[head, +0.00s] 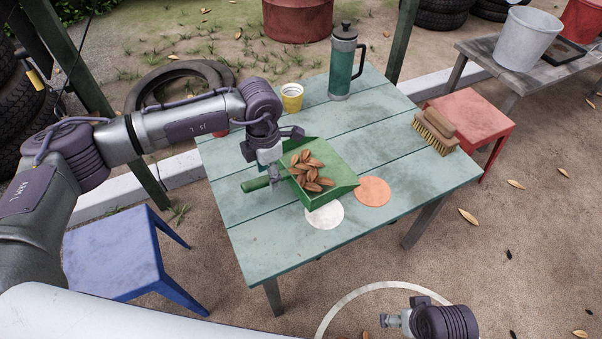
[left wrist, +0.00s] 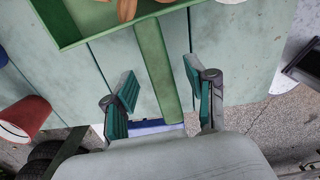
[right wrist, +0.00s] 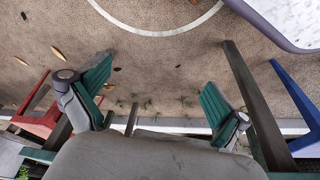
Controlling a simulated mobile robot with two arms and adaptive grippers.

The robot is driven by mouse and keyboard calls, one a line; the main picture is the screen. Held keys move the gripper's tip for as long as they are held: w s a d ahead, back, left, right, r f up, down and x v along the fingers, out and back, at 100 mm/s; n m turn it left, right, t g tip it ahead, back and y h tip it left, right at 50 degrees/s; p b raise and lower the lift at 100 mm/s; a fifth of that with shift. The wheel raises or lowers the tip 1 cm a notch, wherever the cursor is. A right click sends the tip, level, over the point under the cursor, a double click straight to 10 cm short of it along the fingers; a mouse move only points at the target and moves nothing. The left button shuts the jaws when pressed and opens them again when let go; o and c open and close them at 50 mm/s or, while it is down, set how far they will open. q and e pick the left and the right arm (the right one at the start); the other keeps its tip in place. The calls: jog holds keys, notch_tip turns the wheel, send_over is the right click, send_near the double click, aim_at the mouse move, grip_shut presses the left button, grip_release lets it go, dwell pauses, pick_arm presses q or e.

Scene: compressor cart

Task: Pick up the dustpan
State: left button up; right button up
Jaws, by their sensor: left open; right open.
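The green dustpan (head: 338,186) lies on the pale green table (head: 270,240) with several brown leaf-like pieces (head: 308,170) in it. Its handle (head: 256,184) points left in the head view. My left gripper (head: 273,174) is at the handle, close to the pan. In the left wrist view the handle (left wrist: 158,70) runs between the two open fingers of the left gripper (left wrist: 158,92), with gaps on both sides. My right gripper (head: 388,320) is low at the front, away from the table. In the right wrist view the right gripper (right wrist: 155,95) is open and empty.
A brush (head: 436,131) lies at the right edge. White (head: 325,214) and orange (head: 373,191) discs lie by the pan. A blue stool (head: 112,250) stands left, a red stool (head: 474,115) right.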

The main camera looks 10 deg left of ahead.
pick_arm(q)
notch_tip(320, 180, down, 2)
jog(key=shift+f, duration=0.15)
grip_shut()
dwell(0.4)
